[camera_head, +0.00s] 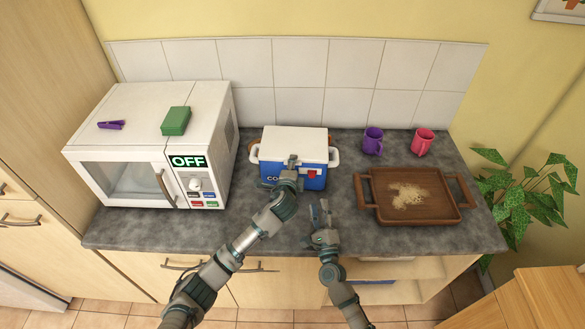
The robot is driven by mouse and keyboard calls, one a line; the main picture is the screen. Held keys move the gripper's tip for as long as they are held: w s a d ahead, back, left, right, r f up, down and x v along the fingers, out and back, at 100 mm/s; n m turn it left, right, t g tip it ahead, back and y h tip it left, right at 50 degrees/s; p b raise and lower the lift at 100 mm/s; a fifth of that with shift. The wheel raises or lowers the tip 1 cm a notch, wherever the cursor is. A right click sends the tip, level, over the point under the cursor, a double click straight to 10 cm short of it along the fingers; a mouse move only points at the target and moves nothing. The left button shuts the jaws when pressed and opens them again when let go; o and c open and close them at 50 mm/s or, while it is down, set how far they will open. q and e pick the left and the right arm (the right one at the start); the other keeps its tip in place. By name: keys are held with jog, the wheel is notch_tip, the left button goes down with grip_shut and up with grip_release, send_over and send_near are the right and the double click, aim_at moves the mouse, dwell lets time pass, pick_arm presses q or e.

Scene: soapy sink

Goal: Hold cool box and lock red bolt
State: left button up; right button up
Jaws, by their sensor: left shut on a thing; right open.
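The cool box (302,148) is blue with a white lid and white side handles, and stands on the counter against the tiled wall. The red bolt (312,174) is on its front, right of the middle. My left gripper (292,162) is shut at the box's front edge, on the lid side of the front face; its fingers and wrist hide part of the front and its lettering. My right gripper (319,211) is open and empty, in front of the box near the counter's front edge, below and apart from the red bolt.
A white microwave (120,180) marked OFF stands left, with a green sponge (176,121) and purple peg (111,125) on top. A wooden tray (364,212) with crumbs lies right. Purple (372,142) and pink (422,142) mugs stand behind it. Counter between box and tray is clear.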

pick_arm(q)
jog(key=shift+s+f, duration=0.1)
jog(key=shift+f, duration=0.6)
jog(key=o, duration=1)
pick_arm(e)
jog(key=shift+f, duration=0.1)
pick_arm(q)
jog(key=shift+w+r, duration=0.1)
jog(key=shift+w, duration=0.1)
pick_arm(e)
jog(key=shift+w, duration=0.15)
pick_arm(q)
jog(key=shift+r, duration=0.1)
jog(key=shift+s+r, duration=0.1)
jog(key=shift+r, duration=0.05)
jog(key=v, duration=1.1)
jog(key=shift+s, duration=0.35)
